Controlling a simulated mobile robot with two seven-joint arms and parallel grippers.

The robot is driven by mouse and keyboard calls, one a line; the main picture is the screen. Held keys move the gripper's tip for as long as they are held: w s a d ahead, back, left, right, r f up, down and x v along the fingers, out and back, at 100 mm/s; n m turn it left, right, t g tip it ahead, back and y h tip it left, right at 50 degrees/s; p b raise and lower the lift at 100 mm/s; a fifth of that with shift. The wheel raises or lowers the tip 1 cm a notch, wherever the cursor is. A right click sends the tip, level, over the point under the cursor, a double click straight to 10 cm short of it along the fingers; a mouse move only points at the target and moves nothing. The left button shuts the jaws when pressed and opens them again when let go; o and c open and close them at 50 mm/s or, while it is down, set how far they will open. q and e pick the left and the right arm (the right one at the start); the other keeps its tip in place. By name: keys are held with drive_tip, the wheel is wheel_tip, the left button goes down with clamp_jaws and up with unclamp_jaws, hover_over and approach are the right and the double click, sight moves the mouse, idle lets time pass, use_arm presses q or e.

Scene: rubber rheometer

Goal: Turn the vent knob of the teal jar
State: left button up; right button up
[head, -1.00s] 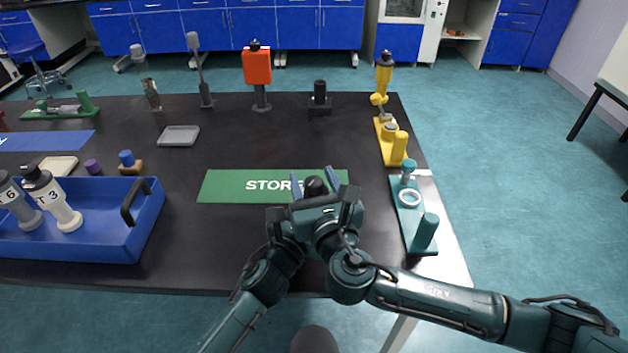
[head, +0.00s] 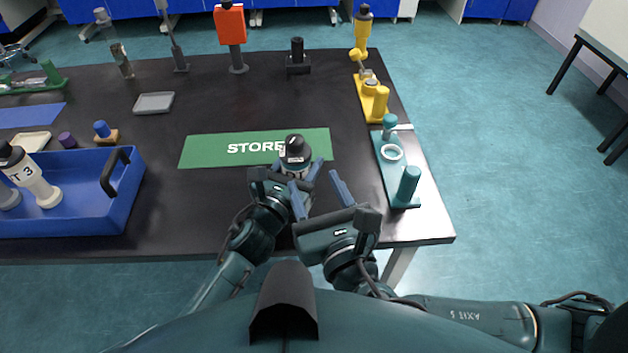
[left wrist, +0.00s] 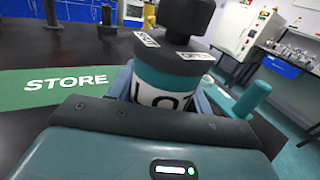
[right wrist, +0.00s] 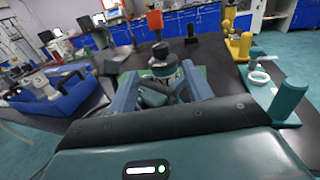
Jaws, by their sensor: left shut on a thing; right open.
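The teal jar (left wrist: 170,80) has a white label with black characters and a wide dark cap. In the head view the jar (head: 297,158) is upright over the front right part of the green STORE mat (head: 205,151). My left gripper (head: 296,172) is shut around its body. My right gripper (head: 318,193) is open and empty, in front and to the right of the jar, apart from the knob. The right wrist view shows the jar (right wrist: 165,68) beyond its fingers.
A teal stand (head: 392,175) with a ring and post is on the right table edge, a yellow stand (head: 372,104) behind it. A blue crate (head: 85,205) with bottles is at the left. An orange-headed post (head: 231,28) stands at the back. The table behind the mat is mostly clear.

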drive_tip(key=shift+o, duration=0.2)
drive_tip(key=w+a+r+n+g+y, duration=0.1)
drive_tip(key=a+r+n+g+y, duration=0.5)
drive_tip(key=a+n, duration=0.4)
drive_tip(key=w+a+r+n+g+y, duration=0.1)
drive_tip(key=a+r+n+g+y, duration=0.5)
drive_tip(key=n, duration=0.7)
drive_tip(key=n+g+h, duration=0.5)
drive_tip(key=n+h, duration=0.8)
drive_tip(key=h, duration=0.4)
approach(294, 138)
drive_tip(key=f, duration=0.8)
drive_tip(key=shift+w+d+f, duration=0.15)
drive_tip(key=shift+d+f, duration=0.05)
drive_tip(key=shift+f, duration=0.15)
drive_tip(key=shift+c, duration=0.4)
